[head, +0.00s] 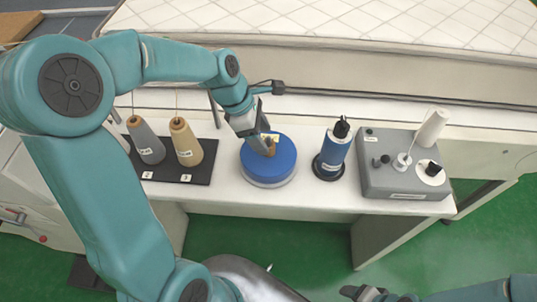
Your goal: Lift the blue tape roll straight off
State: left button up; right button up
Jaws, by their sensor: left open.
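A wide, flat blue roll (281,166), which I take for the tape roll, lies on a pale round base (270,184) at the middle of the white table. My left gripper (267,147) points down over its top centre with its jaws open. The fingers hide the roll's centre, where a small tan piece shows between or beside them. I cannot tell whether the fingers touch the roll. My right gripper (376,294) shows only in part, dark, at the bottom edge; its jaws cannot be made out.
A blue spool (333,153) with a black top stands upright on a black base to the right. Further right is a grey device (388,183) with a white cone. Grey (147,141) and tan (186,144) cones stand left on a black tray. A mattress (330,28) lies behind.

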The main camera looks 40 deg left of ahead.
aim_at(266, 140)
pick_arm(q)
jog(key=x, duration=0.4)
jog(key=shift+w+a+f, duration=0.1)
jog(key=shift+w+f, duration=0.15)
jog(key=shift+w, duration=0.05)
jog(key=shift+s+r, duration=0.15)
jog(key=shift+s, duration=0.15)
jog(key=shift+w, duration=0.15)
grip_shut()
notch_tip(266, 140, up, 20)
jog(key=p, duration=0.1)
